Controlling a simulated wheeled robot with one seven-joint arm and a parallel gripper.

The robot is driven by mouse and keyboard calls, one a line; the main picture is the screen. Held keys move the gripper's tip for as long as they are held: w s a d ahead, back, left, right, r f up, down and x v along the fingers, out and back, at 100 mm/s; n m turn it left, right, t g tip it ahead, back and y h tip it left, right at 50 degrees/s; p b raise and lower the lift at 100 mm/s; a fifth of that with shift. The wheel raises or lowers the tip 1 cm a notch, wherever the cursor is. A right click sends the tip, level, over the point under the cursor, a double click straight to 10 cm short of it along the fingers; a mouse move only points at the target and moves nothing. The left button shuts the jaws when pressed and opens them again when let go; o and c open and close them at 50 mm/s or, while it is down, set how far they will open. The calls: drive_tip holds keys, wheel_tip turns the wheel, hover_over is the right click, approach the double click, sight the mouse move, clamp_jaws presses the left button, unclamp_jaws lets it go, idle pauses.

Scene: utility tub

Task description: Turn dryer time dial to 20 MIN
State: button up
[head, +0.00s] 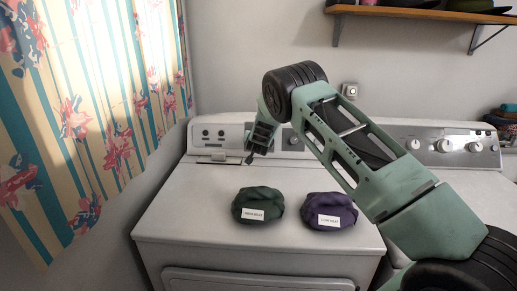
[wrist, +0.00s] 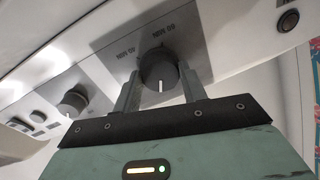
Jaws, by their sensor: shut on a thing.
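The dial in my gripper (wrist: 160,95) is a dark round knob (wrist: 158,68) with a white pointer line, seen upside down in the wrist view. My fingers stand on either side of it and are shut on it. Its white line points toward the bottom of the wrist picture, away from the printed MIN labels (wrist: 142,42) on the grey panel. In the head view my gripper (head: 262,138) is at the left machine's back panel and hides this dial.
Another dial (wrist: 73,101) is beside it; it also shows in the head view (head: 293,141). A dark green bundle (head: 258,205) and a purple bundle (head: 329,211), both labelled, lie on the white machine top (head: 190,215). A curtain (head: 95,110) hangs at the left.

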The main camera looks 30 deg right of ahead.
drive_tip(key=m+b, duration=0.1)
drive_tip(key=b, duration=0.1)
drive_tip(key=m+b, duration=0.1)
drive_tip(key=m, duration=0.1)
drive_tip(key=m+b, duration=0.1)
drive_tip(key=b, duration=0.1)
drive_tip(key=shift+a+f+m+b, duration=0.15)
drive_tip(key=shift+f+m+b, duration=0.15)
drive_tip(key=shift+b, duration=0.05)
drive_tip(key=m+b, duration=0.3)
drive_tip(key=shift+r, duration=0.15)
drive_tip(key=shift+r+m+t+b, duration=0.1)
drive_tip(key=shift+m+t+b, duration=0.2)
drive_tip(key=shift+m+b, duration=0.3)
drive_tip(key=shift+a+r, duration=0.1)
drive_tip(key=o, duration=1)
drive_tip(key=shift+c, duration=0.2)
drive_tip(key=b+v, duration=0.2)
drive_tip(key=v, duration=1.5)
drive_tip(key=shift+b, duration=0.35)
